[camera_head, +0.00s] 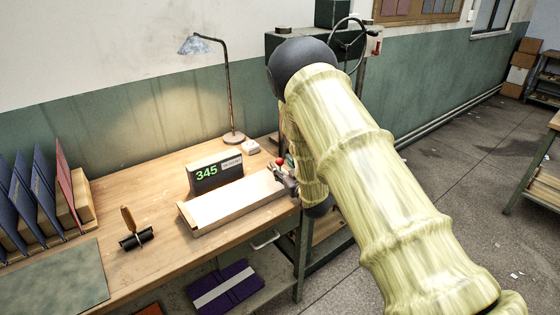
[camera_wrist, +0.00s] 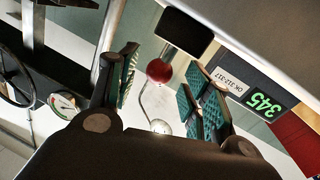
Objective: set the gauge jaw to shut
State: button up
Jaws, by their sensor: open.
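A red ball knob (camera_wrist: 159,71) on a short metal stem shows between my fingers in the wrist view. It also shows as a small red spot (camera_head: 280,162) at the right end of the long pale feeder tray (camera_head: 235,206) in the head view. I take it for the gauge jaw's handle; the jaw itself I cannot make out clearly. My gripper (camera_wrist: 163,88) is open, with green ridged pads on either side of the knob; contact cannot be told.
A desk lamp (camera_head: 229,100) stands behind the tray on the bench (camera_head: 160,172). A roller (camera_head: 136,238) and blue folders (camera_head: 35,195) are to the left. A machine with a handwheel (camera_head: 347,45) stands behind my arm.

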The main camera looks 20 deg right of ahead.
aim_at(282, 164)
jog(key=shift+w+a, duration=0.15)
jog(key=shift+w, duration=1.35)
jog(key=shift+c, duration=0.5)
grip_shut()
